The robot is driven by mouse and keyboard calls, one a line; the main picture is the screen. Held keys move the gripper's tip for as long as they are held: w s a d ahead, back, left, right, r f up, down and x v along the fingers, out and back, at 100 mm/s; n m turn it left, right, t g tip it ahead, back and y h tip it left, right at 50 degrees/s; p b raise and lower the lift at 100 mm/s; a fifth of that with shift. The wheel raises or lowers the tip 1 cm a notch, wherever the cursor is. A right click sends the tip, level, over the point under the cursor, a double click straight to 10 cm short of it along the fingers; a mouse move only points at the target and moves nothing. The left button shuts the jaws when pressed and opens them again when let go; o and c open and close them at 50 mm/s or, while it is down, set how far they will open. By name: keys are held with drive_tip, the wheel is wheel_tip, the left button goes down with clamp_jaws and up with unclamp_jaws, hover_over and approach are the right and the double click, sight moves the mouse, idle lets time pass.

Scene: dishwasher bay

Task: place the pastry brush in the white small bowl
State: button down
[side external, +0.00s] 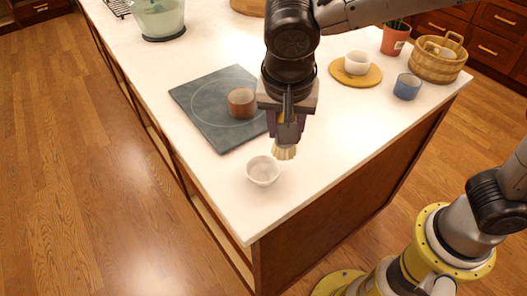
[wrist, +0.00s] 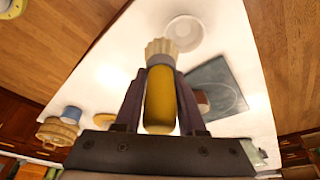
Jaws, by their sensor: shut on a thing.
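My gripper (side external: 288,122) is shut on the pastry brush and holds it above the counter. The brush's pale bristles (side external: 284,152) point down in the side view, just right of and above the small white bowl in the picture. In the wrist view the brush (wrist: 160,98) shows a yellow handle between the fingers, with its bristles towards the bowl. The small white bowl (side external: 263,171) stands upright near the counter's front corner and looks empty. It also shows in the wrist view (wrist: 185,33), just beyond the bristles. In the side view the gripper hides most of the handle.
A dark square board (side external: 205,100) with a brown cup (side external: 242,102) lies behind the bowl. A blue cup (side external: 407,87), a basket (side external: 438,66), a plant pot (side external: 395,39) and a white cup (side external: 357,62) on a wooden coaster stand at right. The counter around the bowl is clear.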

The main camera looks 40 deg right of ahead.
drive_tip(key=w+f, duration=0.1)
drive_tip(key=w+a+f, duration=0.1)
drive_tip(key=f, duration=0.1)
drive_tip(key=w+a+f, duration=0.1)
drive_tip(key=shift+f, duration=0.25)
wheel_tip(320, 180, down, 3)
drive_tip(key=shift+w+a+f, duration=0.1)
drive_tip(key=shift+w, duration=0.05)
drive_tip(key=shift+f, duration=0.15)
drive_tip(key=shift+f, duration=0.35)
